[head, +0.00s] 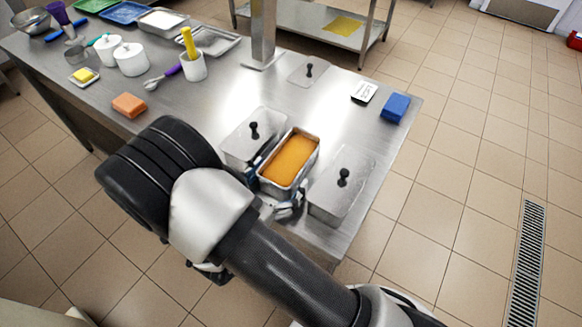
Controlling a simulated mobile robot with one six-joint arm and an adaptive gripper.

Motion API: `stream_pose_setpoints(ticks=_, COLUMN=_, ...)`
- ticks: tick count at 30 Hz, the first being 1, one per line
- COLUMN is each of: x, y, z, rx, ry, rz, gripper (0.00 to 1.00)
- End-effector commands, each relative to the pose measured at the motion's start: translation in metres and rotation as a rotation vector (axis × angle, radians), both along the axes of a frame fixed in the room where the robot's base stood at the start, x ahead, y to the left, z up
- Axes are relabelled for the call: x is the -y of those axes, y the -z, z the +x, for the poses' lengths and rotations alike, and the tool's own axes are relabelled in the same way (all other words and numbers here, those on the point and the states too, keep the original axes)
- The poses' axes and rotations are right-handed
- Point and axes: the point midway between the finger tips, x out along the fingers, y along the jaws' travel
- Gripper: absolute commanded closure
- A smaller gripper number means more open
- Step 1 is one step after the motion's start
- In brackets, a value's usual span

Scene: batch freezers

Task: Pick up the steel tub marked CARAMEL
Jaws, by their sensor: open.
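An open steel tub (264,184) filled with an orange-caramel mass stands near the front edge of the steel table, between two lidded steel tubs. I cannot read any CARAMEL marking from here. The left lidded tub (239,151) and the right lidded tub (328,206) have black knobs. My gripper (276,186) is open at the near end of the open tub, with parts showing at its left side and its near right corner. My arm hides much of the gripper, and I cannot tell whether the fingers touch the tub.
A loose lid (300,76) lies flat behind the tubs, near a post (263,38). A white card (363,92) and a blue block (395,107) lie at the right. An orange sponge (129,105), white pots (131,59) and trays stand at the left. The mid-table is clear.

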Motion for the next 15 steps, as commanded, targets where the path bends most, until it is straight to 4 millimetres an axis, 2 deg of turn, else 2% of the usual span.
stream_pose_setpoints(ticks=4, x=0.0089, y=0.0005, z=0.0123, rx=0.001, ry=0.002, rz=0.002, gripper=0.03)
stream_pose_setpoints(ticks=11, x=0.0092, y=-0.0005, z=0.0139, rx=0.001, ry=-0.001, rz=0.001, gripper=0.03)
stream_pose_setpoints(ticks=15, x=0.0092, y=-0.0004, z=0.0139, rx=0.0, ry=-0.001, rz=0.001, gripper=0.11)
